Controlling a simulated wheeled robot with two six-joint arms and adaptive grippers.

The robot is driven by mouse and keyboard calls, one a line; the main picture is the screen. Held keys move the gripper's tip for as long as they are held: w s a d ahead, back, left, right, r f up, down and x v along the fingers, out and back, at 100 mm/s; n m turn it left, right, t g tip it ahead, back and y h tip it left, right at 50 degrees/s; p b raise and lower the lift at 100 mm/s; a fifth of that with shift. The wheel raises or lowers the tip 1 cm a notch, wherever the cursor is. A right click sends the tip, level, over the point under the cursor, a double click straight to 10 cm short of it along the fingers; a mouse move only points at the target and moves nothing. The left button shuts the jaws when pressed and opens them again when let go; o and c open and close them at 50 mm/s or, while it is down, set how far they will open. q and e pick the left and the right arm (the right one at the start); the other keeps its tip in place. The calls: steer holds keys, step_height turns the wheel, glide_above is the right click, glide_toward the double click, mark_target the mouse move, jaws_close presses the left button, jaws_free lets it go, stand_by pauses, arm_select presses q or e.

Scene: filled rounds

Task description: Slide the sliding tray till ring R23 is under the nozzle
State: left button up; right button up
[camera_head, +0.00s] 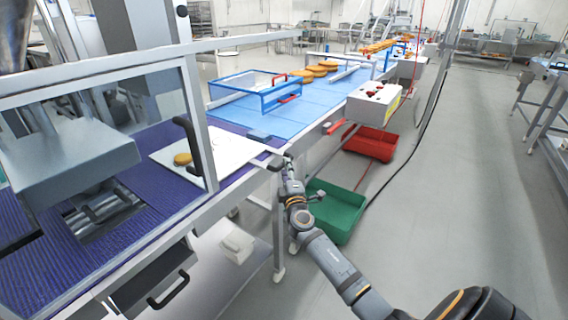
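The white sliding tray (230,152) lies flat on the purple belt, partly behind the clear guard's frame post. One golden round (182,159) sits near its left end. A dark handle (275,163) is at the tray's right end. My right gripper (283,160) is at this handle, at the front edge of the line; it is too small to tell whether its fingers are closed on it. No ring label such as R23 is readable, and I cannot make out the nozzle for certain. My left gripper is not in view.
A grey machine head (65,160) stands behind the guard at left. A blue frame (258,92) stands over the blue belt (310,108), with golden rounds (318,69) beyond. A green crate (338,211) and a red crate (370,143) are below. The floor at right is open.

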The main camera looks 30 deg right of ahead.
steer(key=shift+x, duration=1.75)
jaws_close()
